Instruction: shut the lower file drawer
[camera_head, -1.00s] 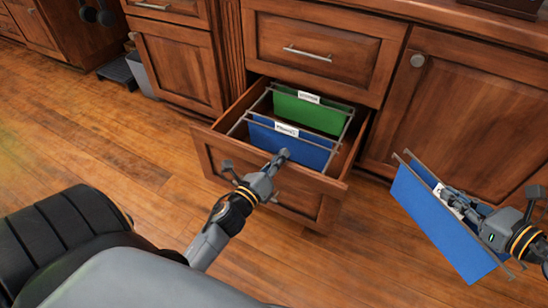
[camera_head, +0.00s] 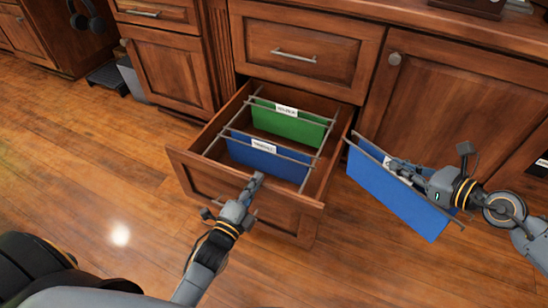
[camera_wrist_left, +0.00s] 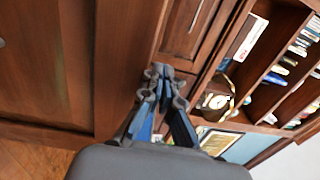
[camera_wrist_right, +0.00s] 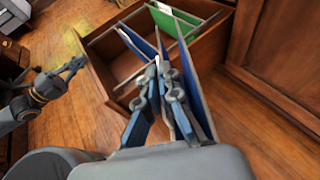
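The lower file drawer (camera_head: 190,180) stands open below a closed upper drawer (camera_head: 305,45). A green hanging folder (camera_head: 288,125) and a blue hanging folder (camera_head: 265,160) hang inside it. My left gripper (camera_head: 257,180) is at the drawer front near its top edge, fingers together; I cannot tell if it touches. The left wrist view shows its fingertips (camera_wrist_left: 165,75) against wood, with nothing visible between them. My right gripper (camera_head: 395,168) is shut on a second blue folder (camera_head: 395,195), held to the right of the drawer. The right wrist view shows that gripper (camera_wrist_right: 165,70) too.
A closed cabinet door (camera_head: 440,100) is behind the held folder, and another closed door (camera_head: 170,70) is left of the drawer. Wooden floor (camera_head: 100,150) lies open at left. Headphones (camera_head: 85,18) hang at the far left.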

